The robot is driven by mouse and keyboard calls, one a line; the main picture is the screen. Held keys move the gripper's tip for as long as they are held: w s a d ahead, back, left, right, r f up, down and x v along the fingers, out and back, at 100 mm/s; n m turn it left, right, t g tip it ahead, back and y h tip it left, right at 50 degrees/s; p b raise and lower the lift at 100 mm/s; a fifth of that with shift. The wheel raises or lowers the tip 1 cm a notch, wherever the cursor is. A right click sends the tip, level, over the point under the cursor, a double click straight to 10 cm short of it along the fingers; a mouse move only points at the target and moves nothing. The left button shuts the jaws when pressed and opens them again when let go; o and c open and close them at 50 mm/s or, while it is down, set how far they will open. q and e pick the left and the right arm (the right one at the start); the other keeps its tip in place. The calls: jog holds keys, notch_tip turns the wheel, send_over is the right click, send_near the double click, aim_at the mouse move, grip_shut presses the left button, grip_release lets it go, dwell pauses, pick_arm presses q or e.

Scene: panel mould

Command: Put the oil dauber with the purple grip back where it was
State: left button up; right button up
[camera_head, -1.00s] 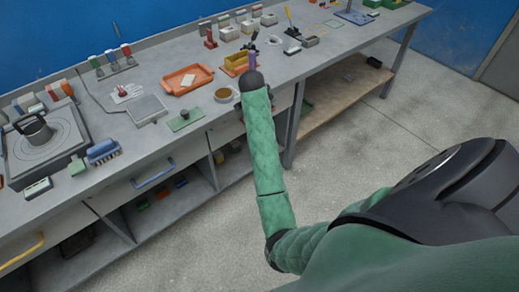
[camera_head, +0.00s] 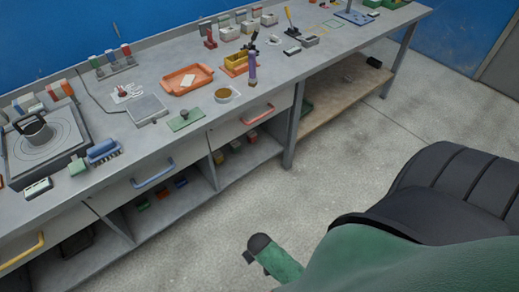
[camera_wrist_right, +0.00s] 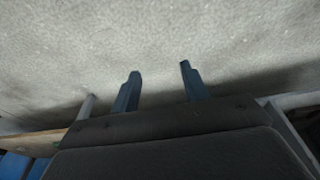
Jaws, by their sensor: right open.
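In the head view a green arm of mine is low over the floor, clear of the bench. My left gripper is not in view.
An orange tray (camera_head: 187,79) lies left of the holder. A green plate (camera_head: 186,120) lies near the bench's front edge. A hot plate with a metal pot (camera_head: 35,128) is at the far left. Below are open shelves and drawers with handles. The floor in front is clear.

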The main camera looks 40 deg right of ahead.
jog(key=s+a+f+n+g, duration=0.1)
jog(key=s+a+f, duration=0.2)
jog(key=s, duration=0.5)
jog(key=shift+s+a+y, duration=0.2)
jog(key=shift+a+y, duration=0.2)
jog(key=shift+a, duration=0.05)
